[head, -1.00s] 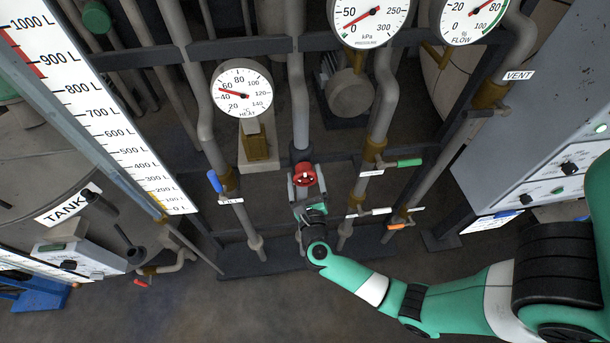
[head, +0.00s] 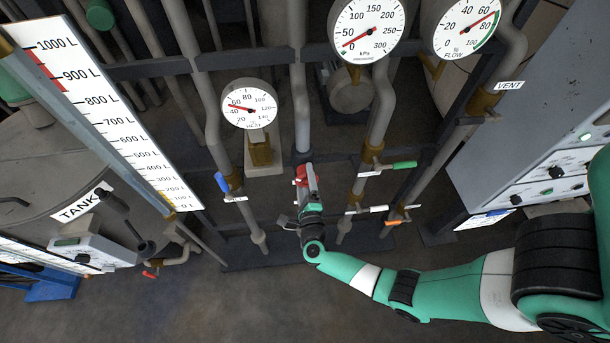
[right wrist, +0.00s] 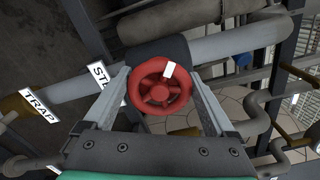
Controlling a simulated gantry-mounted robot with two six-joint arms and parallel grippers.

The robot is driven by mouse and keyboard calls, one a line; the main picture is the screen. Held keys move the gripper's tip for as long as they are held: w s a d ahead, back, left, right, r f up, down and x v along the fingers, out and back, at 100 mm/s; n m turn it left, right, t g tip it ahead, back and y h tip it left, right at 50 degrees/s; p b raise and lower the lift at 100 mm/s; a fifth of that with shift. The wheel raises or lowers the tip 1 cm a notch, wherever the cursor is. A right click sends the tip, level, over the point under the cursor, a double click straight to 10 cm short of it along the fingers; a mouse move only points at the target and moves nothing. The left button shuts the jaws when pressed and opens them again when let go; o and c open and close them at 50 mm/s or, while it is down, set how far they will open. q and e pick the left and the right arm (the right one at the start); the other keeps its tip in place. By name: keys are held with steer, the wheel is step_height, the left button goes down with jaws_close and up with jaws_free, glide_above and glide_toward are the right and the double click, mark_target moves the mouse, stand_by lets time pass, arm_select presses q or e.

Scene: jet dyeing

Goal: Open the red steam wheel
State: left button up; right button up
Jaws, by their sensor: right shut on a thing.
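The red steam wheel (head: 301,176) sits on the middle vertical pipe in the head view, partly covered by my right gripper (head: 306,182). In the right wrist view the wheel (right wrist: 160,86) shows whole, with spokes, a hub and a white mark at its upper right rim. My right gripper (right wrist: 160,88) is shut on the wheel, one finger on each side of the rim. A label starting "ST" (right wrist: 103,80) is partly hidden behind the left finger. My left gripper is not in view.
A blue-handled valve (head: 222,182) is on the pipe to the left, and a green-handled valve (head: 404,165) is to the right. White (head: 379,209) and orange (head: 393,222) handles sit lower right. Heat (head: 249,104), pressure (head: 368,30) and flow (head: 467,27) gauges hang above.

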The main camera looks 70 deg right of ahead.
steer(key=n+p, duration=0.1)
steer(key=n, duration=0.3)
steer(key=shift+n+p, duration=0.3)
steer(key=shift+p, duration=0.05)
steer(key=n+p, duration=0.1)
steer(key=n, duration=0.3)
steer(key=shift+f+n, duration=0.1)
steer(key=shift+n, duration=0.2)
steer(key=n+p, duration=0.1)
steer(key=n, duration=0.4)
steer(key=shift+f+p, duration=0.15)
steer(key=shift+p, duration=0.2)
steer(key=n, duration=0.4)
steer(key=shift+s+d+f+n+p, duration=0.1)
steer(key=shift+s+n+p, duration=0.05)
steer(key=shift+n+p, duration=0.2)
steer(key=o, duration=1)
steer(key=shift+o, duration=0.2)
